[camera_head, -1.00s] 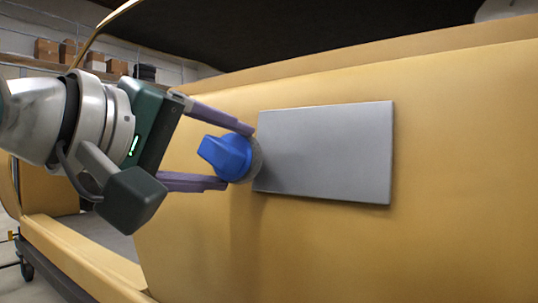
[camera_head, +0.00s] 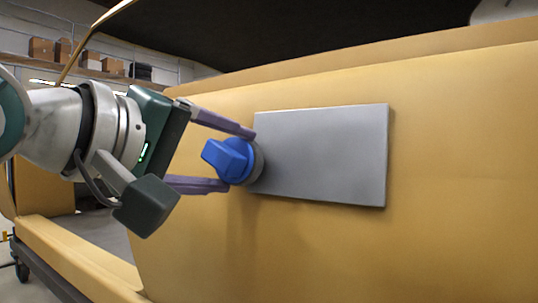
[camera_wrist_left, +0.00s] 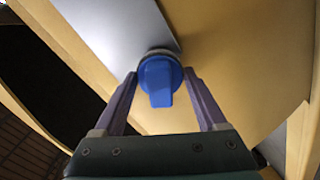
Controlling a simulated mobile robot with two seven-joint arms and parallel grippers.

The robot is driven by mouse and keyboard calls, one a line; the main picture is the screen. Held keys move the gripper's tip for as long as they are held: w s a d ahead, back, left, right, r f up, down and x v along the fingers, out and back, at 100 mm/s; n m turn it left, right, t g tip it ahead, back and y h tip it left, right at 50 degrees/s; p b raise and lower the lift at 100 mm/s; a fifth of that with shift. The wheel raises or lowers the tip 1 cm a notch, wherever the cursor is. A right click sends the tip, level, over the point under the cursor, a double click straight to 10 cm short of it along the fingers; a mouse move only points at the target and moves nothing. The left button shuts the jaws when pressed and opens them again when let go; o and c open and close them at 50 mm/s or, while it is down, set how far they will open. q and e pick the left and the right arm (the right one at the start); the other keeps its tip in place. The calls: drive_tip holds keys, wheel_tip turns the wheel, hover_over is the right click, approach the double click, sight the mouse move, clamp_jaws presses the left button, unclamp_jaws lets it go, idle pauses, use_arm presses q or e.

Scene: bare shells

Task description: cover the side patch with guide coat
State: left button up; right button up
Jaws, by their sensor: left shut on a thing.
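The side patch is a plain grey rectangle (camera_head: 325,155) on the yellow body panel; part of it also shows in the left wrist view (camera_wrist_left: 110,30). My left gripper (camera_head: 245,160) is shut on a blue-handled applicator (camera_head: 228,160) with a round grey pad. In the left wrist view the applicator (camera_wrist_left: 160,80) sits between the fingertips, its pad at the patch's edge. The pad overlaps the left edge of the patch in the head view; I cannot tell whether it touches. No dark coat shows on the visible patch. My right gripper is not in view.
The yellow shell panel (camera_head: 450,130) extends around the patch, with a dark opening above it. A yellow sill (camera_head: 80,255) runs along the lower left. Shelves with boxes (camera_head: 60,50) stand far behind. The panel right of the patch is clear.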

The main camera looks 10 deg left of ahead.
use_arm(q)
drive_tip(key=shift+w+d+f, duration=0.1)
drive_tip(key=shift+w+d, duration=0.05)
drive_tip(key=shift+w, duration=0.15)
